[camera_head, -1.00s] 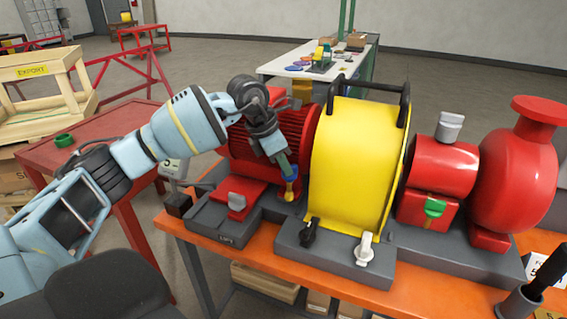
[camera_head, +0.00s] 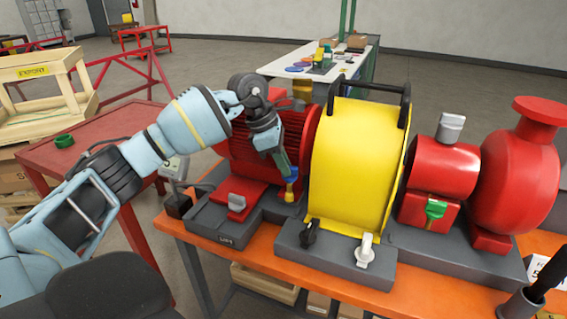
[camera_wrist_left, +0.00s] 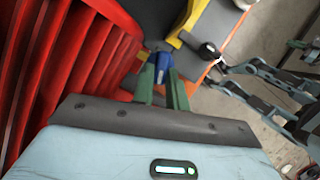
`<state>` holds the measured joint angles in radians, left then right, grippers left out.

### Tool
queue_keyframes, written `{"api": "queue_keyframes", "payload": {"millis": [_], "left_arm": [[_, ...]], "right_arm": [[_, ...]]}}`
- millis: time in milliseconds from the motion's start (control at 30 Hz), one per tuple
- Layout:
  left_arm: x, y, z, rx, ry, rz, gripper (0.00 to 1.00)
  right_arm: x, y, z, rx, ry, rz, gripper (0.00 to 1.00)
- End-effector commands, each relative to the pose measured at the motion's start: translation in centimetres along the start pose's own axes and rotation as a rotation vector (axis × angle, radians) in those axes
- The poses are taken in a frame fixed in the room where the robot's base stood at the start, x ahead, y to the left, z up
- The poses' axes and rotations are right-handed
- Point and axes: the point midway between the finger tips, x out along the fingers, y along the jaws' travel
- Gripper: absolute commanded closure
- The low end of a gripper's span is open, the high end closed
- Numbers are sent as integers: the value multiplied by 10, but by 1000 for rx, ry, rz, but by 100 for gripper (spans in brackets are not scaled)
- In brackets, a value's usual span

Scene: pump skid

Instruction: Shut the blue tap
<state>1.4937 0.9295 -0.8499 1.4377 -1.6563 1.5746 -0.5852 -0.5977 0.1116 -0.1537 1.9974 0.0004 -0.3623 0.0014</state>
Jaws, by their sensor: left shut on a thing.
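The blue tap (camera_head: 292,179) is a small blue handle on a yellow stem, at the front right foot of the ribbed red motor. My left gripper (camera_head: 285,168) reaches down to it from above, and its green fingers are shut on the blue handle. In the left wrist view the fingers (camera_wrist_left: 163,83) lie on either side of the blue handle (camera_wrist_left: 165,66). The fingers partly hide the handle, so its exact angle is hard to tell. Bluish-grey links at the right of the wrist view may be my right gripper, but its state is unclear.
The red motor (camera_head: 240,150) stands left of the tap and the yellow guard (camera_head: 350,165) close on its right. A black tap (camera_head: 309,234) and a white tap (camera_head: 365,250) stand in front of the guard. A green tap (camera_head: 436,209) sits further right.

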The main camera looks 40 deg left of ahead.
Motion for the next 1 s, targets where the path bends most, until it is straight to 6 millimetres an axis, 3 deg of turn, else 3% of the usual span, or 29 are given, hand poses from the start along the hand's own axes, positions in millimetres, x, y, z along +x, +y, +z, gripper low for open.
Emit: {"api": "queue_keyframes", "payload": {"millis": [167, 200, 333, 667, 1000], "left_arm": [[0, 0, 1, -1, -2, 1, 100], [0, 0, 1, -1, -2, 1, 82], [0, 0, 1, -1, -2, 1, 65], [-2, 0, 0, -2, -1, 1, 64], [-49, 1, 1, -2, -3, 3, 64]], "right_arm": [[0, 0, 0, 1, 0, 0, 100], [0, 0, 0, 1, 0, 0, 100], [0, 0, 0, 1, -1, 0, 100], [-2, -1, 7, 3, -14, -1, 100], [-2, -2, 12, 4, -23, -2, 100]]}}
